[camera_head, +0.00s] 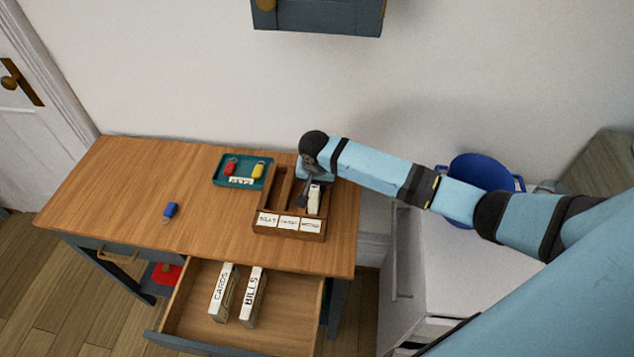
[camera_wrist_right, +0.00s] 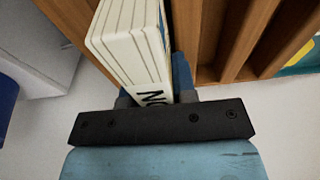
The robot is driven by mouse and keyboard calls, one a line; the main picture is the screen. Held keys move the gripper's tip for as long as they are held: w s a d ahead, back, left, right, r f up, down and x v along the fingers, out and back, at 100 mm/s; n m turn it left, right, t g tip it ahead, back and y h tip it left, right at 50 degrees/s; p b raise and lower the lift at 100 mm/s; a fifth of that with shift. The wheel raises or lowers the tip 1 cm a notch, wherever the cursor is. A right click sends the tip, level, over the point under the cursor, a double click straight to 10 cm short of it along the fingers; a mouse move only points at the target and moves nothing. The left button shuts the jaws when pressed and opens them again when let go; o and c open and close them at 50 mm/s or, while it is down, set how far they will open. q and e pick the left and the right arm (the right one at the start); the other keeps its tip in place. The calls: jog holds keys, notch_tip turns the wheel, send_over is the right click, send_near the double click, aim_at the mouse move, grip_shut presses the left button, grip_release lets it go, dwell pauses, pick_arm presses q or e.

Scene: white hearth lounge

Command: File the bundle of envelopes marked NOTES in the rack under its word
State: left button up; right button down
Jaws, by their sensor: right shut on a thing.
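The wooden rack (camera_head: 262,233) stands near the right end of the desk, with three slots and a white word label on the front of each. The label words are too small to read surely. My right gripper (camera_head: 309,190) is shut on the cream NOTES bundle (camera_head: 315,200). In the right wrist view the bundle (camera_wrist_right: 125,45) shows the letters "NO", with the rest hidden by the gripper. The bundle is upright at the rack's right slot, between wooden walls (camera_wrist_right: 245,40). How deep it sits I cannot tell. My left gripper is not in view.
The open drawer (camera_head: 190,325) holds the CARDS bundle (camera_head: 222,293) and BILLS bundle (camera_head: 252,297). A teal tray (camera_head: 219,184) with red and yellow tagged items stands left of the rack. A blue tag (camera_head: 170,210) lies on the desk (camera_head: 115,190). A blue bucket (camera_head: 480,175) is at right.

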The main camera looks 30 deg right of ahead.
jog(key=c, duration=0.9)
grip_release()
jog(key=shift+f, duration=0.1)
jog(key=r, duration=0.4)
jog(key=s+r, duration=0.1)
jog(key=r, duration=0.3)
jog(key=a+r, duration=0.1)
jog(key=r, duration=0.3)
jog(key=shift+s+a+r, duration=0.1)
jog(key=shift+s, duration=0.15)
